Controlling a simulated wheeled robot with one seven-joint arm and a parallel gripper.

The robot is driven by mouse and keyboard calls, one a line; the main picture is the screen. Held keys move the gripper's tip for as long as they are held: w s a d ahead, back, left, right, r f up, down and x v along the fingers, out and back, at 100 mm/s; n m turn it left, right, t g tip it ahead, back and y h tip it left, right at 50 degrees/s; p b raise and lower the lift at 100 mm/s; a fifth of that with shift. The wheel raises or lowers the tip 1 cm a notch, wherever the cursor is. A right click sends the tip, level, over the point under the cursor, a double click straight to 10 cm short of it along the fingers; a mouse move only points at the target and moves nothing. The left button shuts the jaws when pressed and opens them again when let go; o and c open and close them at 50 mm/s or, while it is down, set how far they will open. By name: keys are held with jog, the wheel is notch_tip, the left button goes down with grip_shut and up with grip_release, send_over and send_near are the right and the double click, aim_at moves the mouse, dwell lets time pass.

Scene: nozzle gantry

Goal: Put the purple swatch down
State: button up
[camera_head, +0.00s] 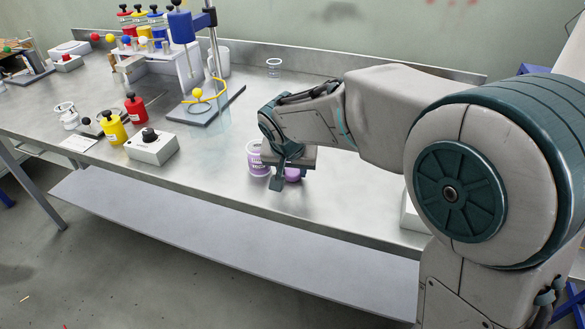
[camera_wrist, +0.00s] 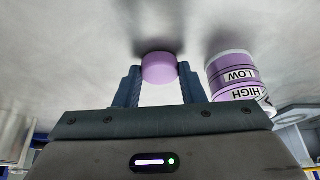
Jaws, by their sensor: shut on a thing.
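The purple swatch (camera_wrist: 159,69) is a short, round purple piece between the two fingertips of my gripper (camera_wrist: 158,76) in the wrist view. My gripper is shut on it. In the head view a bit of the swatch (camera_head: 293,175) shows beside and below my gripper (camera_head: 284,179), which hides the rest. The swatch is low over the steel table, near its front edge. A dark shadow lies close by it. I cannot tell whether it touches the table.
A purple-and-white cup (camera_head: 258,158) stands just left of my gripper; its LOW and HIGH labels show in the wrist view (camera_wrist: 236,75). A white control box (camera_head: 152,146), yellow bottle (camera_head: 112,127) and red bottle (camera_head: 135,107) stand further left. The steel table (camera_head: 215,150) is clear between.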

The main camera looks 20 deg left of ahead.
jog(key=shift+f, duration=0.1)
jog(key=o, duration=1)
jog(key=shift+c, duration=0.2)
